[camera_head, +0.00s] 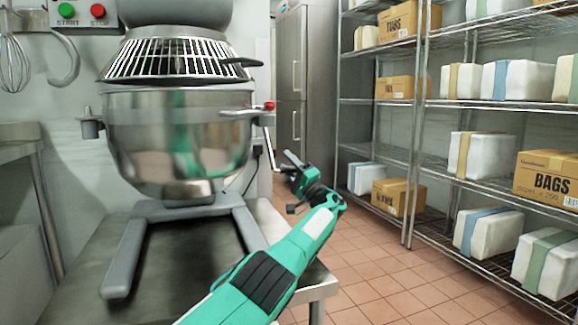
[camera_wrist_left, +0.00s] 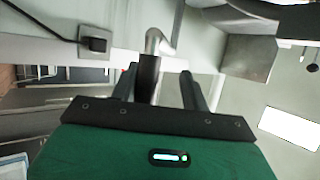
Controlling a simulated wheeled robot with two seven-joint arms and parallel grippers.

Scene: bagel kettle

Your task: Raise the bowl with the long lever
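The steel bowl (camera_head: 180,140) hangs in the mixer's cradle under the wire guard. On its right side is a small red knob (camera_head: 270,105), and the long lever (camera_head: 270,146) bends down from there as a thin metal rod. My left gripper (camera_head: 287,163) is at the lever's lower end. In the left wrist view the lever's bent metal rod (camera_wrist_left: 153,42) ends in a dark grip (camera_wrist_left: 148,78). This grip lies between the two fingers of my left gripper (camera_wrist_left: 157,88), which are open, with a clear gap on its right. Contact with the left finger cannot be told. My right gripper is not in view.
The mixer stands on a steel table (camera_head: 190,260). Green and red buttons (camera_head: 82,10) are at the top left. A wire shelf (camera_head: 470,185) with boxes and wrapped packs stands on the right. A steel cabinet (camera_head: 305,90) is behind. The tiled floor between is clear.

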